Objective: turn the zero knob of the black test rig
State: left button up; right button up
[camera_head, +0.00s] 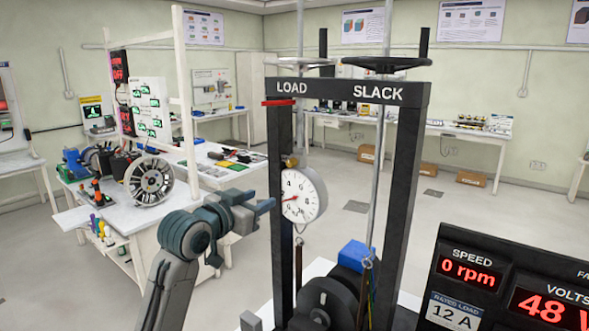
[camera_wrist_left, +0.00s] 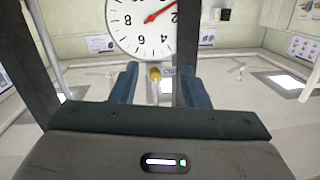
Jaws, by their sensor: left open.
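The black test rig (camera_head: 404,170) stands in front of me, with a frame marked LOAD and SLACK. A round white dial (camera_head: 303,195) with a red needle hangs by its left post. A small brass zero knob (camera_head: 291,161) sits at the dial's top edge. My left gripper (camera_head: 262,204) is left of the post, lower than the knob and apart from it. In the left wrist view the dial (camera_wrist_left: 146,22) is upside down, and the brass knob (camera_wrist_left: 154,74) shows between the two open, empty fingers (camera_wrist_left: 157,84). My right gripper is out of view.
A display panel (camera_head: 510,285) blocks the lower right. A white workbench (camera_head: 155,225) with a spoked wheel (camera_head: 149,181) stands at the left.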

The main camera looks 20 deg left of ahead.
pick_arm(q)
send_near(289, 164)
jog(key=s+a+f, duration=0.1)
jog(key=s, duration=0.1)
jog(key=shift+m+t+h, duration=0.4)
jog(key=p+x, duration=0.2)
jog(key=x, duration=0.2)
jog(key=p+x, duration=0.3)
jog(key=x, duration=0.2)
jog(key=shift+w+d+r, duration=0.15)
jog(key=shift+w+r, duration=0.05)
jog(key=shift+w, duration=0.1)
jog(key=shift+w+d+f+p, duration=0.1)
jog(key=shift+w+d+p, duration=0.1)
jog(key=shift+w+p, duration=0.15)
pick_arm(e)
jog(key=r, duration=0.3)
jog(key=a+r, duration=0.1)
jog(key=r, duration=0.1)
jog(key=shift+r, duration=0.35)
pick_arm(q)
jog(key=shift+w, duration=0.1)
grip_shut()
